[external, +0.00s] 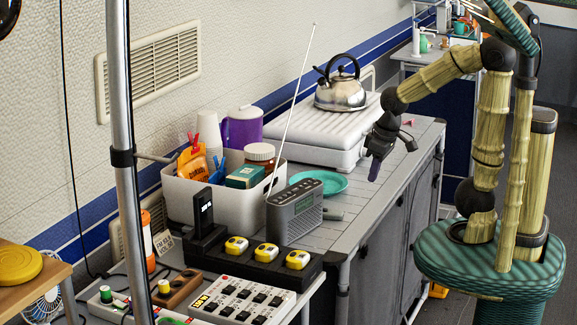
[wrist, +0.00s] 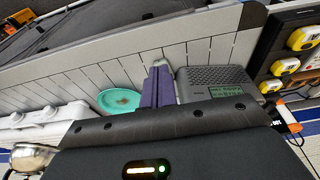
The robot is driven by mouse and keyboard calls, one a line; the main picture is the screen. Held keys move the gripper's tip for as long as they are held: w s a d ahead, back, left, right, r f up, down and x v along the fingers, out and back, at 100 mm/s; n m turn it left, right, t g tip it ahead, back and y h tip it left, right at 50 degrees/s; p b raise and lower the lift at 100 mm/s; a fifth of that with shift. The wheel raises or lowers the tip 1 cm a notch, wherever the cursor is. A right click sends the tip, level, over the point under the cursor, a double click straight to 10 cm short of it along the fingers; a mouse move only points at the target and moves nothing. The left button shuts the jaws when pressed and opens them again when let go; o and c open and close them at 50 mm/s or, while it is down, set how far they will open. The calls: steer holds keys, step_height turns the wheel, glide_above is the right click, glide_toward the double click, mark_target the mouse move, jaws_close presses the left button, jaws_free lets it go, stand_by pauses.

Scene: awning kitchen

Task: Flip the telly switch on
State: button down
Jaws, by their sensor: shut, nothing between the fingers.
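A white panel (external: 240,299) with several black switches lies on the near surface at the bottom of the external view. Its labels are too small to read, so I cannot tell which switch is the telly's or how it is set. My gripper (external: 374,174) points down above the slatted counter, well to the right of and behind the panel. Its purple fingers (wrist: 157,84) are together and empty in the wrist view.
A grey radio (external: 294,212) with a raised aerial and a black charger (external: 262,268) with yellow batteries stand between my gripper and the panel. A teal plate (external: 322,183), a white bin (external: 190,200) and a kettle (external: 341,91) are farther back.

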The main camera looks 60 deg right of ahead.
steer(key=w+v, duration=0.2)
steer(key=v, duration=0.7)
steer(key=w+a+r+p, duration=0.3)
steer(key=w+a+p, duration=0.2)
steer(key=w+a, duration=0.4)
steer(key=g+y+p, duration=0.1)
steer(key=g+p, duration=0.2)
steer(key=p, duration=0.7)
glide_above(258, 297)
steer(key=d, duration=0.2)
step_height(258, 297, down, 4)
step_height(258, 297, down, 5)
steer(key=shift+r, duration=0.1)
steer(key=f+p, duration=0.1)
steer(key=f, duration=0.3)
steer(key=a+f+p, duration=0.1)
steer(key=f, duration=0.4)
steer(key=f+p, duration=0.1)
steer(key=f, duration=0.3)
steer(key=shift+a+f, duration=0.3)
steer(key=shift+a, duration=0.1)
steer(key=shift+f, duration=0.15)
